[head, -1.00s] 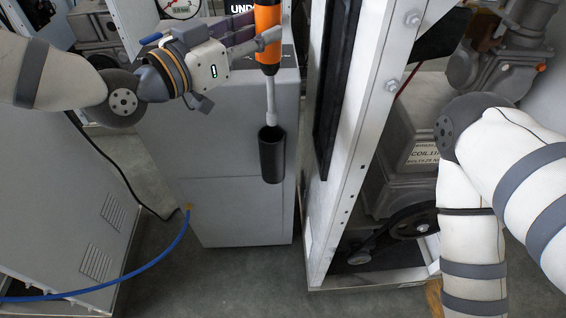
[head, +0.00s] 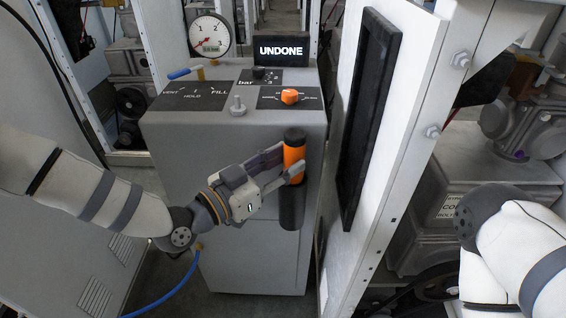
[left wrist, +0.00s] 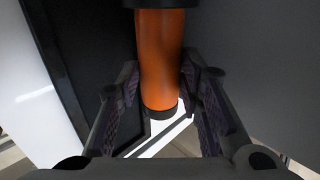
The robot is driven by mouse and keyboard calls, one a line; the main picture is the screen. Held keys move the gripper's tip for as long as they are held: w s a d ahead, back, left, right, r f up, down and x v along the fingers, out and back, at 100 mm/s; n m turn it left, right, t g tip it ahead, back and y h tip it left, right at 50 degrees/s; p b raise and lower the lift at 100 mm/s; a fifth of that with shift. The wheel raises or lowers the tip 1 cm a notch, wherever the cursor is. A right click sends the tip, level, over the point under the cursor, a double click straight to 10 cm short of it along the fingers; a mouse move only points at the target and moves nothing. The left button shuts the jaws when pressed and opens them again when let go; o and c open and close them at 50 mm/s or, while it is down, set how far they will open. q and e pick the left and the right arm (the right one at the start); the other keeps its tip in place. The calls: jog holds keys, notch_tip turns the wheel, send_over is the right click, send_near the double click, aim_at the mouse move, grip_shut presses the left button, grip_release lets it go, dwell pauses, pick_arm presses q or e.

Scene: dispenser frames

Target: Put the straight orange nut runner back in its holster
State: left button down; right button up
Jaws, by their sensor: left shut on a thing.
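The straight orange nut runner (head: 294,158) stands upright on the front of the grey cabinet, with a black cap on top. Its metal shaft is out of sight, and its lower end meets the black tube holster (head: 291,212). The holster's mouth is hidden behind my left gripper (head: 290,175), which is shut around the orange body from the left. In the left wrist view the orange body (left wrist: 160,60) lies between the two finger pads, with dark bands at both ends. My right gripper is out of view; only my right arm shows at the right.
The grey cabinet (head: 240,150) carries a pressure gauge (head: 209,36), a display (head: 281,50) reading UNDONE, an orange knob (head: 290,97) and a blue-handled valve (head: 181,73). A white frame post (head: 385,130) stands close to the right. A blue hose (head: 170,287) hangs lower left.

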pick_arm(q)
jog(key=c, duration=1.1)
grip_release()
